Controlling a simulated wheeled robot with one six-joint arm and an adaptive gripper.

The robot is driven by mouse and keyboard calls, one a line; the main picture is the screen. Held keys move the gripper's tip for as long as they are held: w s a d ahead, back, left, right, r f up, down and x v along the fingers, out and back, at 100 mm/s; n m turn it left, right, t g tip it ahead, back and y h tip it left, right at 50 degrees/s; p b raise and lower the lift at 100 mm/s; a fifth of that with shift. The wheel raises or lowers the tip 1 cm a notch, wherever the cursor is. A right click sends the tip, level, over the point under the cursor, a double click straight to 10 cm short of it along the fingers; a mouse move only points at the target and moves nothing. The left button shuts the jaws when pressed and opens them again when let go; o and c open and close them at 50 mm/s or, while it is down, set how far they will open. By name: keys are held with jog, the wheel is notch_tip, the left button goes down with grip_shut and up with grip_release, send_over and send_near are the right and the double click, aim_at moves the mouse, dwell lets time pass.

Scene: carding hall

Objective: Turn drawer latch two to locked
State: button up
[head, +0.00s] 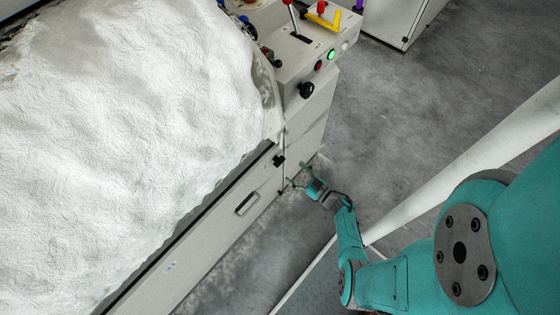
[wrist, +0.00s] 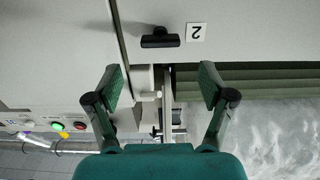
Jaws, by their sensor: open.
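Drawer latch two (wrist: 160,40) is a black bar-shaped handle on a pale grey panel, lying about level in the wrist view. A white plate with an upside-down "2" (wrist: 196,32) sits beside it. My gripper (wrist: 161,82) is open and empty, its two fingers wide apart, with the latch beyond the fingertips and roughly between them, untouched. In the head view my gripper (head: 296,177) is small, close to the machine's front corner. A black latch (head: 279,160) shows there just up-left of it; its number cannot be read.
A control console (head: 310,50) carries levers, lit buttons and a black knob (head: 306,90). A pale pipe (head: 470,165) slants near my arm. Grey floor (head: 440,90) is open at right.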

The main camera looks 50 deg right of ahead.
aim_at(280, 161)
jog(key=w, duration=0.8)
jog(key=shift+w+a, duration=0.2)
jog(key=c, duration=1.2)
